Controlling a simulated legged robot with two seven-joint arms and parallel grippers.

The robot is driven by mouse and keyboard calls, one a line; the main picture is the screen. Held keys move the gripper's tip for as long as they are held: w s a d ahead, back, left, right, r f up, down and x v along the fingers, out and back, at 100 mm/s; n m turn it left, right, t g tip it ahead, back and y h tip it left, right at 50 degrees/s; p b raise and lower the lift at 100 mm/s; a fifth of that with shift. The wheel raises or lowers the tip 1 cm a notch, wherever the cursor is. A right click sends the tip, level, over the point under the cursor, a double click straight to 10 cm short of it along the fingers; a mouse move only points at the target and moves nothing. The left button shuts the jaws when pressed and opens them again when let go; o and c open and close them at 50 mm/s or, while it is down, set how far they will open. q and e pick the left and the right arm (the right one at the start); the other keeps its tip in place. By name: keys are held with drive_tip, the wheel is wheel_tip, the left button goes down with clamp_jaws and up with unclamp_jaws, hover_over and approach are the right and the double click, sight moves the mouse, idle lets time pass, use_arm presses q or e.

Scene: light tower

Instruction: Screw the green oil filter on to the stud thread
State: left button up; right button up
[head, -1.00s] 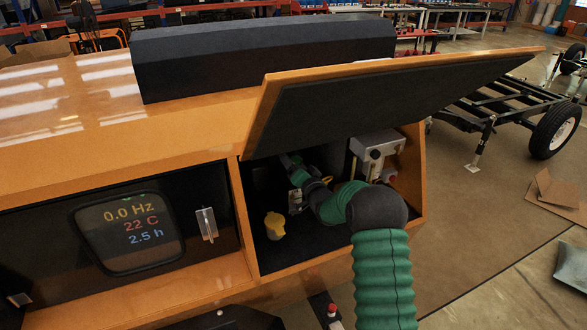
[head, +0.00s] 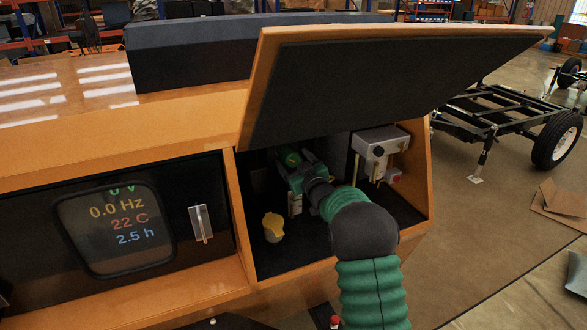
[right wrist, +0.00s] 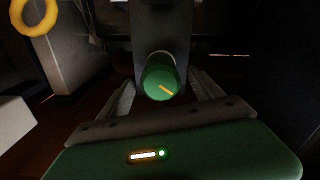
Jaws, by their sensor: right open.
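The green oil filter (right wrist: 160,83) shows in the right wrist view, with an orange mark on its near face. It lies between the two spread fingers of my right gripper (right wrist: 160,95), with dark gaps on both sides. Behind it is a dark grey upright block (right wrist: 160,25); the stud thread cannot be made out. In the head view the filter (head: 289,157) is partly hidden at the back of the open compartment, by my right gripper (head: 290,168). My left gripper is not in view.
The raised orange lid (head: 380,85) hangs above my arm. A yellow-capped container (head: 273,228) stands on the compartment floor at left. A grey box (head: 380,150) is on the right wall. A yellow ring (right wrist: 33,15) shows at the wrist view's top left.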

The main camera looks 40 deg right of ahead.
drive_tip(key=shift+f+n+b, duration=0.35)
drive_tip(key=shift+n+b, duration=0.1)
drive_tip(key=shift+n, duration=0.25)
drive_tip(key=shift+r+n+b, duration=0.2)
drive_tip(key=shift+n+b, duration=0.1)
drive_tip(key=shift+n, duration=0.4)
drive_tip(key=n+b, duration=0.3)
drive_tip(key=shift+f+n+b, duration=0.2)
drive_tip(key=shift+n+b, duration=0.4)
drive_tip(key=shift+n, duration=0.1)
drive_tip(key=shift+r+n, duration=0.2)
drive_tip(key=shift+n, duration=0.1)
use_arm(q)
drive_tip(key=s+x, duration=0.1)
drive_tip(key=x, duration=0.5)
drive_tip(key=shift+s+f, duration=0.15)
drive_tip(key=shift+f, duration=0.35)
use_arm(e)
drive_tip(key=shift+r, duration=0.15)
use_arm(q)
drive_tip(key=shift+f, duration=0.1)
use_arm(e)
drive_tip(key=shift+c, duration=0.2)
